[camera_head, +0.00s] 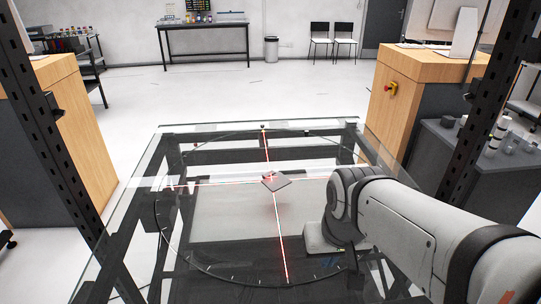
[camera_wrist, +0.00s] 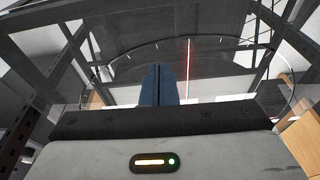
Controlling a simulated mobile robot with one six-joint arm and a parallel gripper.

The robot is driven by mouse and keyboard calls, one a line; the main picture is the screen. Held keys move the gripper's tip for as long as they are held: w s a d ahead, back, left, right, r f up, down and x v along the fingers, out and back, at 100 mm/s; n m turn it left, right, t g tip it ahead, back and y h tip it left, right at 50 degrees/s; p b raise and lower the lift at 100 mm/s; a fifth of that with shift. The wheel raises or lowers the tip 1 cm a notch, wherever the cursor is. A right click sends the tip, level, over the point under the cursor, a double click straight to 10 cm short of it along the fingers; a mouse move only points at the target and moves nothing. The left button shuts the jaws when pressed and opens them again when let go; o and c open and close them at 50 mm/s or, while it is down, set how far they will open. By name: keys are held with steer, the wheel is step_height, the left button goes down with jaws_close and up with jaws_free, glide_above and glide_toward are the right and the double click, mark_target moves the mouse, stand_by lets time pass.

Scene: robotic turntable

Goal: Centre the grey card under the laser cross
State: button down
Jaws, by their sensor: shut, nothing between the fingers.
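The grey card (camera_head: 277,182) lies on the glass turntable (camera_head: 215,262) near the middle of its marked circle, turned so a corner points toward me. The red laser cross (camera_head: 280,240) runs over the glass. Its crossing falls on the upper left part of the card, so the card sits a little to the right of and nearer than the crossing. My gripper (camera_wrist: 159,70) is shut and empty in the wrist view, its dark fingers pressed together. In the head view my arm reaches in from the right, right of and nearer than the card. The card is not clear in the wrist view.
A dark frame carries the glass, with posts (camera_head: 55,135) at both sides. Wooden cabinets stand left and right (camera_head: 425,85), the right one with a red stop button (camera_head: 391,89). The glass left of the card is clear. A red laser line (camera_wrist: 188,60) shows in the wrist view.

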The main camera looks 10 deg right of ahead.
mark_target(275, 180)
steer(key=w+d+m+g+y+b, duration=0.15)
steer(key=w+m+y, duration=0.25)
steer(key=w+m, duration=1.1)
steer(key=w+d+f+m+y, duration=0.1)
steer(key=w+d+f+m, duration=0.1)
steer(key=w, duration=0.5)
steer(key=w+d+f+m+t+y+b, duration=0.1)
steer(key=w+d+f+m, duration=0.1)
steer(key=w, duration=0.5)
steer(key=w+d+f+m+t+y, duration=0.1)
steer(key=w+d+f+m+y, duration=0.1)
steer(key=w, duration=0.5)
steer(key=shift+d+f+m+t+b, duration=0.2)
steer(key=shift+d+f+m, duration=0.15)
steer(key=shift+f, duration=0.25)
steer(key=shift+d+f+m+t+b, duration=0.15)
steer(key=shift+d+f+m, duration=0.15)
steer(key=shift+f, duration=0.3)
steer(key=x, duration=0.9)
steer(key=shift+s+a, duration=0.1)
steer(key=shift+a, duration=0.15)
steer(key=a, duration=0.1)
steer(key=w+a, duration=0.1)
steer(key=a, duration=0.1)
steer(key=shift+w+a+f, duration=0.1)
steer(key=shift+w+f, duration=0.1)
steer(key=shift+w+a, duration=0.2)
steer(key=shift+a, duration=0.2)
